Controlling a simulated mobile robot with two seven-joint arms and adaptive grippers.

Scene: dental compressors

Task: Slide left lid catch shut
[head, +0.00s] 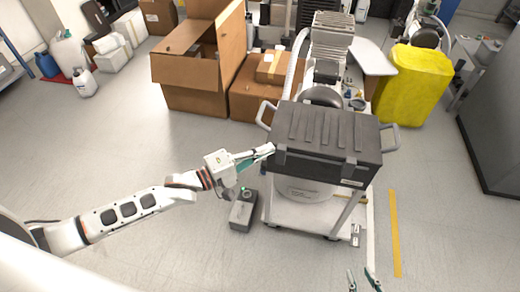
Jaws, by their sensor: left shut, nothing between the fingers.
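A dark grey box with a ribbed lid (323,127) sits on a white wheeled cart. The lid looks closed. A small dark left lid catch (281,154) shows on the front face near the left corner; its exact position is too small to tell. A second catch (348,168) is farther right on the front. My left gripper (270,150) is shut and empty, its tips at the box's front left corner, beside the left catch; I cannot tell whether they touch. My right gripper (360,272) shows at the bottom edge, its fingers apart and empty.
Grey side handles (265,115) stick out from the box. A small grey unit (243,211) stands on the floor under my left gripper. Cardboard boxes (195,87) and a yellow container (413,85) stand behind.

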